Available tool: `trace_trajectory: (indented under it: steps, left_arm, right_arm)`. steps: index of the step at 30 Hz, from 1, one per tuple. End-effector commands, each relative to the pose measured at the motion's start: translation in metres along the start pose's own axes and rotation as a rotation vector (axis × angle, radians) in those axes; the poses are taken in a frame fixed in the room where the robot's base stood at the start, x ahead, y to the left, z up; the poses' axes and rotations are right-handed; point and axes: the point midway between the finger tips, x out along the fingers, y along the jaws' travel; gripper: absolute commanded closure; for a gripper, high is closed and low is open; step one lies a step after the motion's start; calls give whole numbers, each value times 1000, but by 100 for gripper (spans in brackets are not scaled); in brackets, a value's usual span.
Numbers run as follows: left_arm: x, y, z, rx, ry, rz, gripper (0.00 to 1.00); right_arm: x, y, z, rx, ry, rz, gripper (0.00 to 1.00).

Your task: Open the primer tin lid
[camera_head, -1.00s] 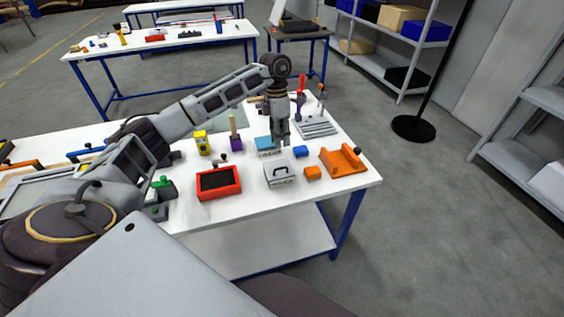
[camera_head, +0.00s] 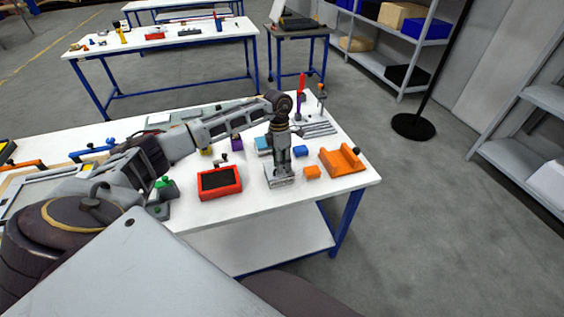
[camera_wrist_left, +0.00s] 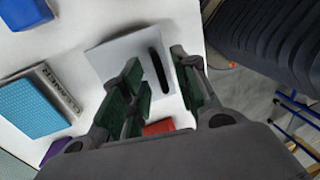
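The primer tin (camera_head: 281,183) is a pale grey box on the white table. Its flat lid (camera_wrist_left: 112,55) has a dark bar handle (camera_wrist_left: 159,73) on top. My left gripper (camera_head: 280,168) points down over the tin and hides much of it. In the left wrist view, the open left gripper (camera_wrist_left: 160,62) has one finger on each side of the handle, with gaps visible between. The lid lies flat on the tin. My right gripper is not in view.
A red tray (camera_head: 219,195) stands left of the tin. The front table strip is clear.

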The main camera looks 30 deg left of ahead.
Motion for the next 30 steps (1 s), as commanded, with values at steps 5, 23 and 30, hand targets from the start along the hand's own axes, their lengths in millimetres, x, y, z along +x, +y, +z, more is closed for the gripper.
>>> trace_trajectory:
  steps: [5, 23, 30]
  left_arm:
    - [1, 0, 0, 0, 0, 0, 70]
    - [0, 0, 0, 0, 0, 0, 100]
    - [0, -1, -2, 0, 0, -7, 100]
  right_arm:
    - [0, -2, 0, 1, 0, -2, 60]
    - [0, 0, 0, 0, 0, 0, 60]
    - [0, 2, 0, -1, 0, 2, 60]
